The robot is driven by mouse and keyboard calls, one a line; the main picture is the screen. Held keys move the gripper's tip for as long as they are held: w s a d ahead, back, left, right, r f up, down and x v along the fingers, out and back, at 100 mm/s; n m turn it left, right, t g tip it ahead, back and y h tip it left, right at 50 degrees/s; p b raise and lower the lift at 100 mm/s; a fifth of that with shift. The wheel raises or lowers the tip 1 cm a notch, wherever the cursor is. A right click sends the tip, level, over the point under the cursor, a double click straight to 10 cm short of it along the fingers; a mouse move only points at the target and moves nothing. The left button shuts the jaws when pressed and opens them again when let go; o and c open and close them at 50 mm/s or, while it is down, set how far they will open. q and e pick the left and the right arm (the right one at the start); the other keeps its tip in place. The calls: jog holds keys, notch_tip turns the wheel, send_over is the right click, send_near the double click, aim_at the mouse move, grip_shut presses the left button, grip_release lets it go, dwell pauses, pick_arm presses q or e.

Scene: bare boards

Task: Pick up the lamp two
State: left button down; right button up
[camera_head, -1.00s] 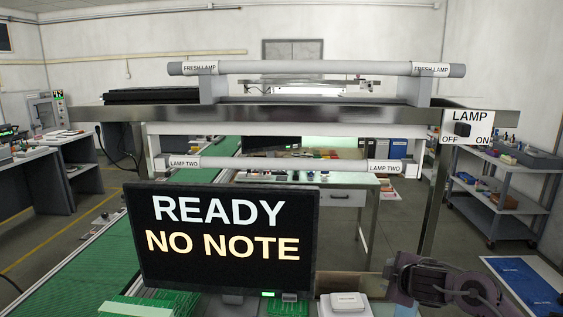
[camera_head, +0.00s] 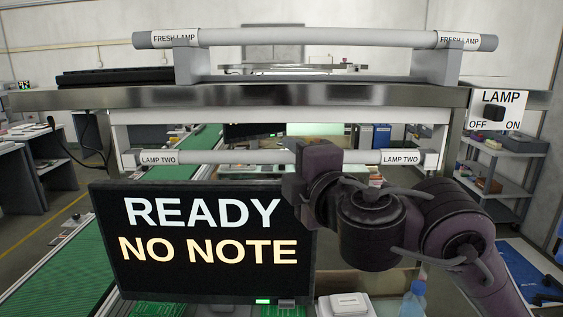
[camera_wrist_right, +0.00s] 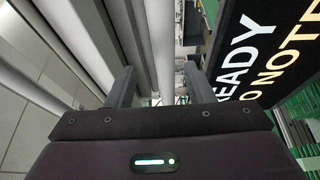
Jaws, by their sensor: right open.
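Lamp two (camera_head: 235,157) is a white tube held level in end sockets under the metal beam, with a "LAMP TWO" label near each end. My right gripper (camera_head: 299,160) is up in front of the middle of the tube and hides part of it; its fingers do not show clearly there. In the right wrist view my right gripper (camera_wrist_right: 159,85) is open, its two fingers apart and empty. A pale tube, apparently lamp two (camera_wrist_right: 160,40), runs between them in the picture; I cannot tell how deep it sits. My left gripper is out of view.
A fresh lamp (camera_head: 310,39) lies on supports above the beam (camera_head: 250,97). A black monitor (camera_head: 205,285) reading "READY NO NOTE" stands just below lamp two, close to my right gripper. A lamp switch (camera_head: 493,112) is at the right. A white box (camera_head: 345,306) and a bottle (camera_head: 413,300) are below.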

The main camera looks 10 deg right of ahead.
aim_at(282, 161)
jog(key=w, duration=0.3)
jog(key=shift+a+f+b, duration=0.35)
jog(key=shift+a+b, duration=0.05)
jog(key=shift+w+a, duration=0.2)
jog(key=shift+w, duration=1.1)
jog(key=shift+s+r, duration=0.1)
jog(key=shift+c, duration=1)
jog(key=c, duration=0.5)
jog(key=shift+c, duration=1.1)
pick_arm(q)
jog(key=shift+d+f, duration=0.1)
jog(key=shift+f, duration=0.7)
pick_arm(e)
grip_shut()
